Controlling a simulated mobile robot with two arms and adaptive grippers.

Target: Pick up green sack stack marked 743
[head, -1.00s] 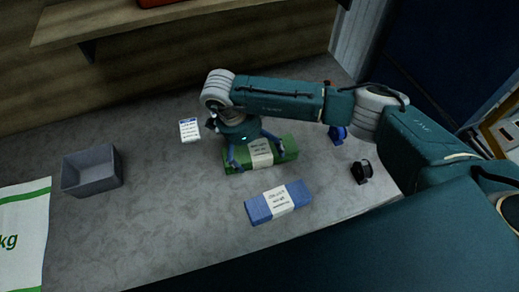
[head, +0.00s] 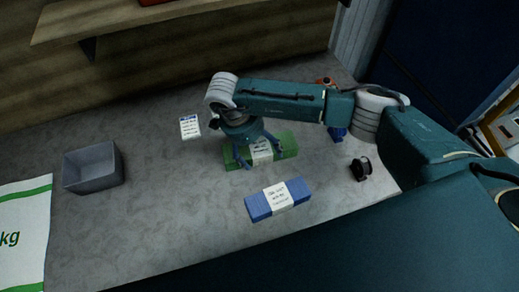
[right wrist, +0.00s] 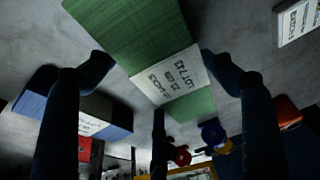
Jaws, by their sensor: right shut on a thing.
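The green sack stack (head: 288,143) lies on the grey table with a white paper band around its middle. In the right wrist view the green stack (right wrist: 130,30) fills the space between the fingers, and its band appears to read LOT 743. My right gripper (head: 259,155) reaches down over the stack and is shut on it, one finger on each side near the band. The stack appears to be at table level; I cannot tell any small gap beneath it. My left gripper is not in view.
A blue banded stack (head: 258,208) lies just in front of the green one. A grey open bin (head: 93,170) and a white printed sack (head: 25,235) are at left. A white label card (head: 189,127) lies behind. A black roll holder (head: 361,169) and a blue item (head: 338,134) stand at right.

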